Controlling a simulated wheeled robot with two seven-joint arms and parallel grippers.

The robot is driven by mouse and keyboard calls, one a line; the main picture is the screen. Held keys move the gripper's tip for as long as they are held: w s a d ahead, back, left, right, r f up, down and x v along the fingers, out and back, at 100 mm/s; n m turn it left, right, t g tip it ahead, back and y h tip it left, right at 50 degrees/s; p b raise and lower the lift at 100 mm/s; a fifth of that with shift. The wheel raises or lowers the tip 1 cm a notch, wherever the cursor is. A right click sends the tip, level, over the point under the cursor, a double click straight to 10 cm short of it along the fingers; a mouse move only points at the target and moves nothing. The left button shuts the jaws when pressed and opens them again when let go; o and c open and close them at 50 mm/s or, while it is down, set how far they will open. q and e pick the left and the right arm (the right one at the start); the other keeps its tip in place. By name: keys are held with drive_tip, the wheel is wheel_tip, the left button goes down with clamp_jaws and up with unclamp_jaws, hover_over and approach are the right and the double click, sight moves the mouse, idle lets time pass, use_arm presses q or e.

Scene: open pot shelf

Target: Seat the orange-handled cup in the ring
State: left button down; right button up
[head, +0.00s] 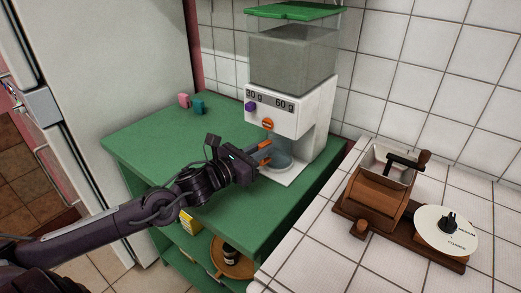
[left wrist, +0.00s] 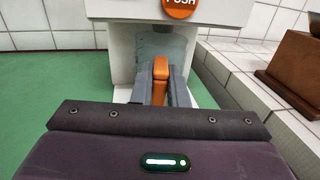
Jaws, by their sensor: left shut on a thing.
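The orange-handled cup (head: 281,158) is a clear, greyish cup in the bay of a white dispenser (head: 311,128), under its orange button. In the left wrist view its orange handle (left wrist: 160,72) stands between my grey fingers. My left gripper (head: 262,154) reaches in from the left and is shut on that handle. The cup looks upright, close above or on the dispenser's white base; I cannot tell which. The ring cannot be made out; cup and gripper cover much of the base. My right gripper is not in view.
The dispenser stands on a green shelf top (head: 150,142). A pink item (head: 184,100) and a teal item (head: 198,107) stand at the back left. A wooden grinder (head: 380,190) and a white dial disc (head: 445,231) stand on the tiled counter at right.

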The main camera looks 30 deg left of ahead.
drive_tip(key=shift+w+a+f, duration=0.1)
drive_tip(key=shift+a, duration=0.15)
use_arm(q)
drive_tip(key=shift+f+b, duration=0.35)
drive_tip(key=shift+b, duration=0.1)
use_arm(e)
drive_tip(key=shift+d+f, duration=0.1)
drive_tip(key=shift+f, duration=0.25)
use_arm(q)
drive_tip(key=c, duration=1.3)
unclamp_jaws()
drive_tip(key=shift+c, duration=0.2)
